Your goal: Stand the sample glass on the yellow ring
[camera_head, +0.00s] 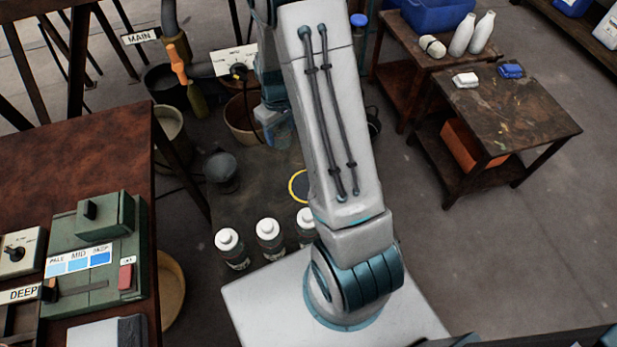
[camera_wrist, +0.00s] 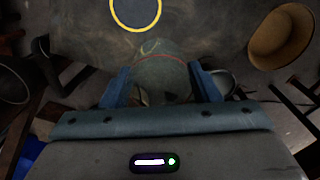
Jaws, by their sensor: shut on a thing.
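The sample glass (camera_wrist: 160,78) is a clear, greenish vessel with a thin red line around it. My gripper (camera_wrist: 160,88) is shut on it, one blue finger on each side. In the head view the glass (camera_head: 283,136) shows below my gripper, left of my arm, near a brown tub. The yellow ring (camera_wrist: 136,32) has a dark blue-grey middle and lies flat on the dark worktop, at the top of the wrist view. The glass is apart from it. In the head view my arm covers the ring's right part (camera_head: 292,187).
Several white-capped bottles (camera_head: 268,237) stand at the near edge of the worktop. A dark funnel-like cup (camera_head: 221,170) is left of the ring. Worktop between cup and ring looks clear.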

